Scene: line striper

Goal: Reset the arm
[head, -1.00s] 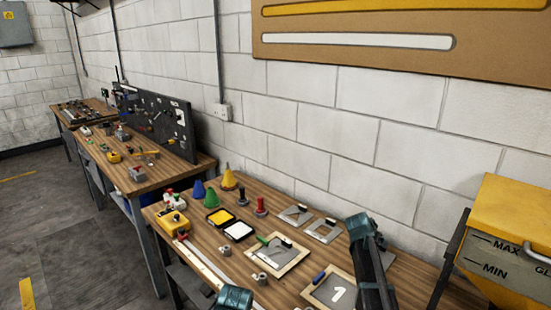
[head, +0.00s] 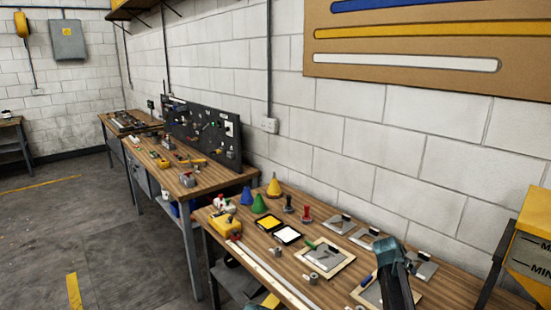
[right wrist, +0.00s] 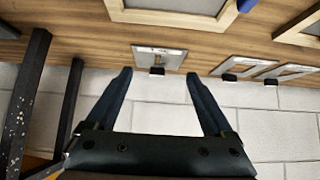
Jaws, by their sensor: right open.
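My right gripper (right wrist: 156,78) is open and empty in the right wrist view, its two dark blue fingers spread apart. A small grey plate with a black handle (right wrist: 160,58) shows between and beyond the fingertips, at the edge of the wooden bench; the fingers appear apart from it. In the head view, part of my right arm (head: 390,270) rises over the right part of the bench and covers some of a framed plate.
The wooden bench (head: 262,245) holds coloured cones, yellow and white pads (head: 287,235), red and dark stamps and several plates. A yellow hopper (head: 530,245) stands at the right. The block wall is behind; open floor lies left.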

